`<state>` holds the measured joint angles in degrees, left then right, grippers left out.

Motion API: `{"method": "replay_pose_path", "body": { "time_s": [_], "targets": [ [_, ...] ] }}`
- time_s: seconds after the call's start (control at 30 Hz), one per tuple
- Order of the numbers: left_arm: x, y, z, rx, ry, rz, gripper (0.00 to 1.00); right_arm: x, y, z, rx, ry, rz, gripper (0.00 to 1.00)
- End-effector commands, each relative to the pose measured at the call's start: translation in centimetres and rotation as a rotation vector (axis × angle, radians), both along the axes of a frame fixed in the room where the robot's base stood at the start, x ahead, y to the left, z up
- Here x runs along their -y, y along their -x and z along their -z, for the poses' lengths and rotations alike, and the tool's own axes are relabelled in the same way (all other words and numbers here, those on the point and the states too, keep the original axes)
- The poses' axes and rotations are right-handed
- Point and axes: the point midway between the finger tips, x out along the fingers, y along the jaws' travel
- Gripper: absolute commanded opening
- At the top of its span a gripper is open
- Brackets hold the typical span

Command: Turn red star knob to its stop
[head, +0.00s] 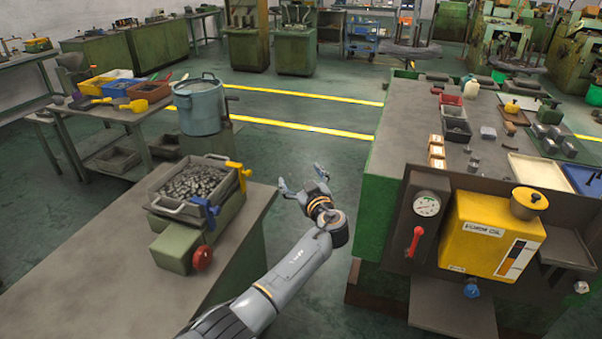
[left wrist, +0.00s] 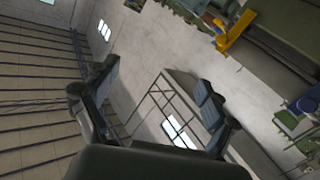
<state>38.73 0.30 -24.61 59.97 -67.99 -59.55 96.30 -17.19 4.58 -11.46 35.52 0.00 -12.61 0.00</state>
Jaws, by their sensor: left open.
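The red star knob (head: 202,257) sits on the front of a green box (head: 174,250) at the near end of the left bench. In the head view my left gripper (head: 302,180) is open and empty. It is in the air over the aisle, to the right of the knob and farther back, clear of the bench. In the left wrist view my open left gripper (left wrist: 157,88) shows its two fingers wide apart with nothing between them. I cannot make out the knob in that view. My right gripper is not in view.
A tray of metal parts (head: 157,190) with a blue valve handle (head: 207,212) and a yellow handle (head: 239,170) stands behind the knob. A grey-blue pot (head: 201,104) is farther back. A cluttered green workbench (head: 395,130) with a yellow oil tank (head: 492,237) bounds the right side.

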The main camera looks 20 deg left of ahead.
Motion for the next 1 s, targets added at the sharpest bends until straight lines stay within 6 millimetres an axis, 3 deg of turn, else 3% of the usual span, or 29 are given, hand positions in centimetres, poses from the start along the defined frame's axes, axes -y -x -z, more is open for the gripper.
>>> {"method": "replay_pose_path", "body": {
  "time_s": [0.2,0.53,0.67,0.77,0.87,0.9,0.97,1.0],
  "targets": [
    [1.7,-1.1,-1.0,0.026,-0.019,0.067,0.86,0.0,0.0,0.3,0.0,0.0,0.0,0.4],
    [1.9,-1.2,-1.2,0.03,-0.021,0.076,0.86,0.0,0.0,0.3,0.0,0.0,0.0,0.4],
    [1.8,-1.0,0.4,-0.004,-0.023,0.082,0.86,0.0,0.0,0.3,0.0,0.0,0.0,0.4],
    [1.6,0.0,5.5,-0.125,-0.032,0.107,0.86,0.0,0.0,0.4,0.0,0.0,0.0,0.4],
    [1.4,2.7,14.5,-0.335,-0.046,0.168,0.86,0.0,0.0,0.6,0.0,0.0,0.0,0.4],
    [1.3,4.5,18.9,-0.436,-0.051,0.202,0.86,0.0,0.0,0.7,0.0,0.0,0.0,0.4],
    [1.4,8.0,25.7,-0.591,-0.052,0.264,0.86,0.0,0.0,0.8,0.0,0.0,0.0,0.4],
    [1.4,10.7,30.0,-0.69,-0.051,0.309,0.86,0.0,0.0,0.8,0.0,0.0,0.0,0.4]
  ]
}}
